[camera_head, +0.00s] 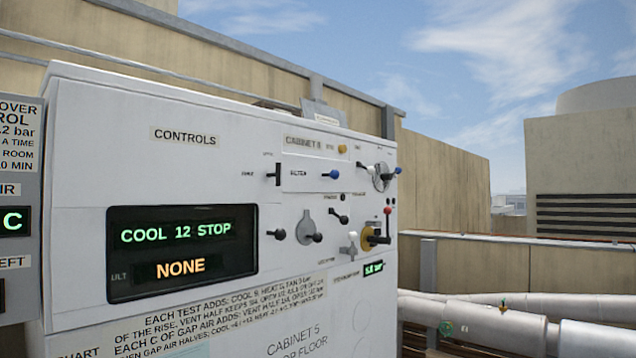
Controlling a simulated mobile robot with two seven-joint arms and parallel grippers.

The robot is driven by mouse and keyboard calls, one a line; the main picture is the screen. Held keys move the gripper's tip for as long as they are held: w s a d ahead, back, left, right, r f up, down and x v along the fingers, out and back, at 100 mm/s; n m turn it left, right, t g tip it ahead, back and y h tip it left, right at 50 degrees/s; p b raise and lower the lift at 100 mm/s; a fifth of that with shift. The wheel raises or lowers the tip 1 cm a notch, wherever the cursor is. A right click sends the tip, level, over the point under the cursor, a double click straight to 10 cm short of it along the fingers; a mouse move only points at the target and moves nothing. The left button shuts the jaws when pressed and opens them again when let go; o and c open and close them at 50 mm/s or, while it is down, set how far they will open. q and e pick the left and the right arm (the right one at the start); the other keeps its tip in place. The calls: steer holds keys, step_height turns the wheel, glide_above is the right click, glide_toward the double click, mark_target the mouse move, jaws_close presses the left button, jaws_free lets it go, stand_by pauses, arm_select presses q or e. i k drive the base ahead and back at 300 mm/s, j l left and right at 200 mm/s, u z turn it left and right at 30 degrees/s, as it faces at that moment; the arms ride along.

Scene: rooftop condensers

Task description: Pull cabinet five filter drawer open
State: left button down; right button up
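A white cabinet (95,130) fills the left and middle of the view. Its lower front reads CABINET 5, and a blurred nameplate (308,143) sits near its upper right. A rectangular panel labelled FILTER (302,175) sits flush, or nearly so, on the front. A small black handle (276,174) is at the panel's left edge, and a blue-tipped lever (331,174) is at its right. I cannot tell which of these belongs to the drawer. Neither gripper shows.
A display (182,251) reads COOL 12 STOP and NONE. A grey panel (22,170) adjoins left. Pipes (490,318) run low right.

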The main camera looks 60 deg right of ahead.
mark_target(301, 173)
steer(key=z, duration=1.8)
steer(key=l+u, duration=0.1)
steer(key=u, duration=0.3)
steer(key=i+l+u, duration=0.15)
steer(key=u, duration=0.25)
steer(key=i+l+u, duration=0.1)
steer(key=l+u, duration=0.15)
steer(key=l, duration=0.15)
steer(key=l+u, duration=0.25)
steer(key=l, duration=0.2)
steer(key=l+u, duration=0.2)
steer(key=l, duration=0.7)
steer(key=i, duration=0.05)
